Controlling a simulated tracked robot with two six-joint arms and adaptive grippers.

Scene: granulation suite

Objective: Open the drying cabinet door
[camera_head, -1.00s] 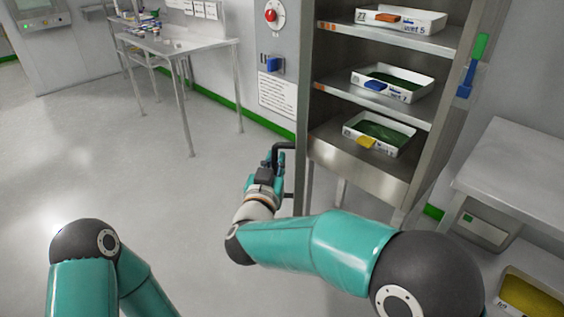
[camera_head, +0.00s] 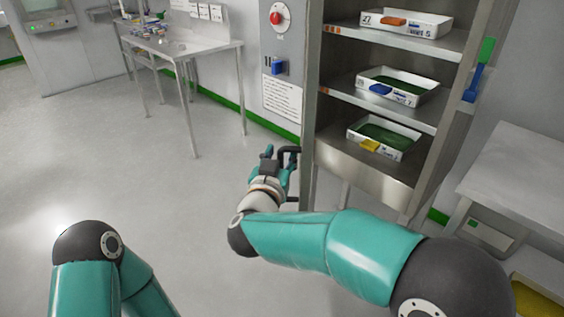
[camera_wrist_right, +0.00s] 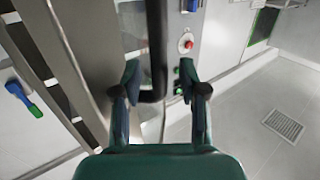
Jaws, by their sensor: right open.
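The drying cabinet (camera_head: 365,168) stands at the right, its front uncovered and its shelves in plain view. Its door (camera_head: 309,180) stands swung open at the left side, seen nearly edge-on in the head view. The black bar handle (camera_head: 291,150) sticks out from the door's left face. My right gripper (camera_head: 277,156) is open at the handle. In the right wrist view the handle (camera_wrist_right: 157,50) runs between the two spread fingers (camera_wrist_right: 160,82); whether either finger touches it I cannot tell. My left gripper is out of view; only part of that arm shows.
A control panel with a red knob (camera_head: 276,17) is left of the cabinet. A steel table (camera_head: 190,50) stands back left, a bench (camera_head: 520,175) at right. The floor at left is clear.

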